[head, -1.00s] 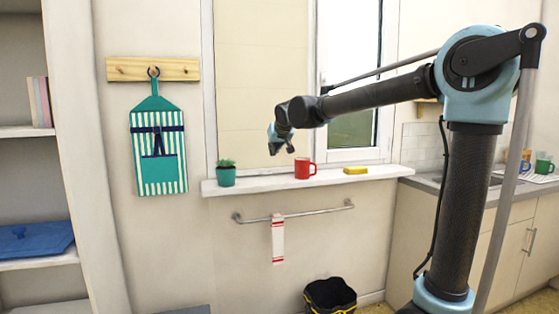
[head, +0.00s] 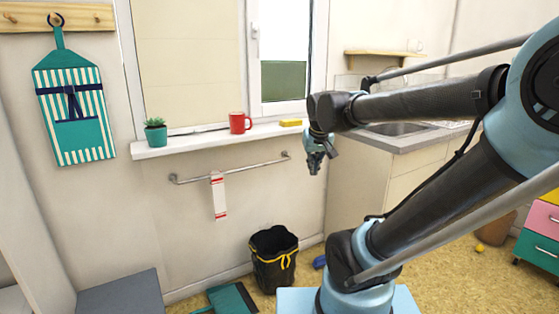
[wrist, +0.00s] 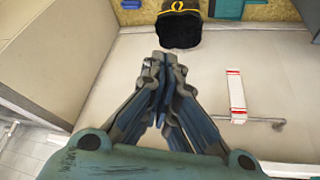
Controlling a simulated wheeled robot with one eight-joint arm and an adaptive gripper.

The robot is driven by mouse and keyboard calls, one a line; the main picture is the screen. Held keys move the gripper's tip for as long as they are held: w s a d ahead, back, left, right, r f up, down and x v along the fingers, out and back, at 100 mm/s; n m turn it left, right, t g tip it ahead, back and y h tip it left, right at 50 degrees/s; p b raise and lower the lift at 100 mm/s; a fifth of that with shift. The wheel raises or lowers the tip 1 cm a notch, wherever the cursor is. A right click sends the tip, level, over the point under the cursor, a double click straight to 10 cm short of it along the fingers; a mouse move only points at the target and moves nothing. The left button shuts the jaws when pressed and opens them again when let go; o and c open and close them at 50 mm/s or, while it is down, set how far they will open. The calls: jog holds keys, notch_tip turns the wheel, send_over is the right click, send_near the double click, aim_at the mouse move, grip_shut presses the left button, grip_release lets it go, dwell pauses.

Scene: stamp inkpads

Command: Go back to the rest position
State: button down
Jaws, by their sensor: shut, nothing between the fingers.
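My gripper (head: 315,167) hangs fingers down at the end of my arm, right of the windowsill and a little below its height in the head view. In the wrist view my gripper (wrist: 158,65) has its fingers together with nothing between them. It appears apart from everything around it. My arm reaches in from the right of the head view, with its elbow partly cut off by the frame's edge.
The white windowsill (head: 190,142) holds a plant pot (head: 156,134), a red mug (head: 239,123) and a yellow sponge (head: 291,122). Below are a towel rail (head: 250,166) with a towel (head: 218,198), and a black bin (head: 272,262). A counter (head: 400,140) stands behind my arm.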

jog(key=s+d+f+m+g, duration=0.1)
jog(key=s+d+f, duration=0.3)
jog(key=s+f, duration=0.3)
jog(key=s+d+f+g, duration=0.2)
jog(key=s+d+f, duration=0.1)
jog(key=s+f, duration=0.4)
jog(key=s, duration=0.2)
jog(key=shift+s+d+m, duration=0.35)
jog(key=shift+s+m, duration=0.05)
